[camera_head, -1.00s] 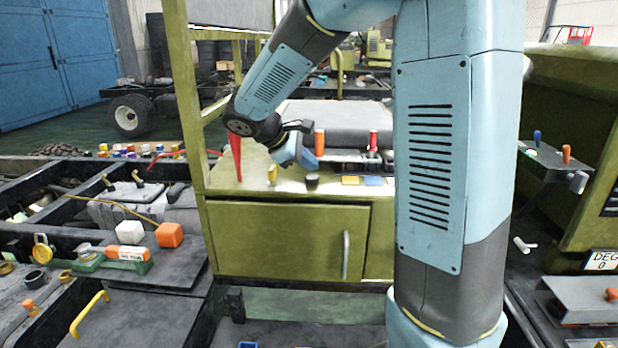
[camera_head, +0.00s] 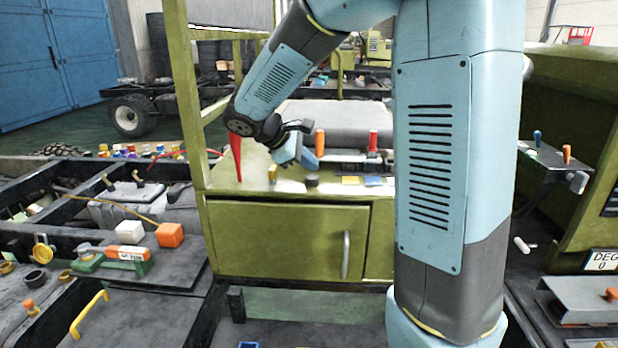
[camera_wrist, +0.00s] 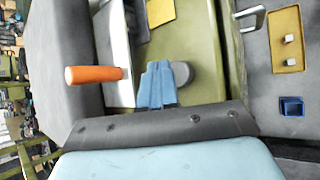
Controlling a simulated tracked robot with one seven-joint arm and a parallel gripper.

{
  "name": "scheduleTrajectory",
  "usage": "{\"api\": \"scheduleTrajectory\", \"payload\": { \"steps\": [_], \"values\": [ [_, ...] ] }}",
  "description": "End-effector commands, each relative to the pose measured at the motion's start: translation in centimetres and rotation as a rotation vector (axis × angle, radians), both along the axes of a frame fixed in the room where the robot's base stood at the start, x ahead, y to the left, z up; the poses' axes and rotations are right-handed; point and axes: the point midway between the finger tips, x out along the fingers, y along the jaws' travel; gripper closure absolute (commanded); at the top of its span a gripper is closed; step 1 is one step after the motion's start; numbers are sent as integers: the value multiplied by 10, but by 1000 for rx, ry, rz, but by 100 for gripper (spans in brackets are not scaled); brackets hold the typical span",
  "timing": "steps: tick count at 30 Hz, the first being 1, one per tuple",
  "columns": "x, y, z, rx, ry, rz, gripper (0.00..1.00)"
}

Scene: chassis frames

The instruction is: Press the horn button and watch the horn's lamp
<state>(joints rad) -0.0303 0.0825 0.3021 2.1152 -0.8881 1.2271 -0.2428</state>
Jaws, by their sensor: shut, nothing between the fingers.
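A short dark round knob (camera_head: 312,181), perhaps the horn button, is at the cabinet's front edge. My gripper (camera_head: 310,160) is shut and empty just above and behind it. In the wrist view the shut blue fingers (camera_wrist: 158,84) lie beside a grey round top (camera_wrist: 182,73), likely that knob. Contact cannot be told.
An orange handle (camera_head: 320,142) and a red handle (camera_head: 373,140) stand upright close to my gripper. The cabinet door (camera_head: 285,241) below is closed.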

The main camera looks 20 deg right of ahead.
Motion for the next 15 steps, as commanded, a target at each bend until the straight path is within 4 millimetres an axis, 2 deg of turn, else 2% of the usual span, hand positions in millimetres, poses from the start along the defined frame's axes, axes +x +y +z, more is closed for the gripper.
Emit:
{"api": "scheduleTrajectory", "payload": {
  "steps": [15],
  "values": [
    [-3,0,-6,0,1,1,100]
  ]
}}
